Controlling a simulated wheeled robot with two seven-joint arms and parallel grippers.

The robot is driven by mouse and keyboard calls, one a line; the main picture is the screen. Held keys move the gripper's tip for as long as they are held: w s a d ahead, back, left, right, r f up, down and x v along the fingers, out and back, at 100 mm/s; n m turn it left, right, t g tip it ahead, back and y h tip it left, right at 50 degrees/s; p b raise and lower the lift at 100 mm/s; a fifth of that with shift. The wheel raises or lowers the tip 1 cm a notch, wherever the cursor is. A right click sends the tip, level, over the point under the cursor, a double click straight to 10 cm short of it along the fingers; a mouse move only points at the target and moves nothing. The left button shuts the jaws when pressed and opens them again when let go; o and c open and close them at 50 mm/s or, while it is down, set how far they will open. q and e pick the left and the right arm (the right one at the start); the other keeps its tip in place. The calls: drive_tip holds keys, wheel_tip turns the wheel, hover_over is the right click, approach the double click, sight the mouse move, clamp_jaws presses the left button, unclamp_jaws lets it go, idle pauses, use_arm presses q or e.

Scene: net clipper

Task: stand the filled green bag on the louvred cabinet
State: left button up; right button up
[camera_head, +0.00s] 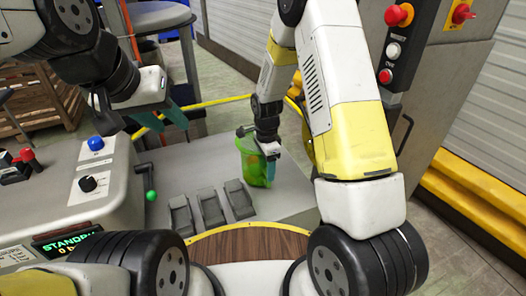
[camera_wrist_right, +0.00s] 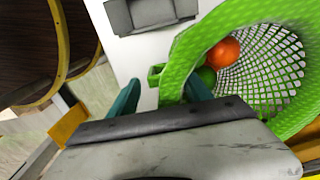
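The green bag (camera_head: 250,166) is at the louvred grey cabinet top, right of its raised vents; I cannot tell whether it rests there or hangs just above. My right gripper (camera_head: 268,148) is at the bag. In its wrist view the fingers (camera_wrist_right: 162,92) are apart, the right one against or over the green rim. My left gripper (camera_head: 142,113) is away to the left, its teal fingers apart and empty.
A control box (camera_head: 105,190) with a blue button, a black knob and a green ball lever stands left of the vents. A wooden round surface (camera_head: 250,244) is in front. A grey panel (camera_head: 440,75) with red buttons stands at right. A yellow rail (camera_head: 480,195) runs along the right wall.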

drive_tip(key=shift+r, duration=0.1)
wheel_tip(320, 180, up, 12)
drive_tip(key=shift+f, duration=0.1)
drive_tip(key=s+d+r+n+t+y, duration=0.1)
drive_tip(key=s+d+r+n+t, duration=0.2)
drive_tip(key=s+r+n, duration=0.4)
drive_tip(key=s+d+r+n+t+y, duration=0.1)
drive_tip(key=s+d+r+n+t, duration=0.2)
drive_tip(key=s+r+n, duration=0.5)
drive_tip(key=s+f+v, duration=0.1)
drive_tip(key=v, duration=0.7)
drive_tip(key=shift+s+d+r, duration=0.2)
drive_tip(key=shift+s+r, duration=0.05)
drive_tip(key=shift+s, duration=0.3)
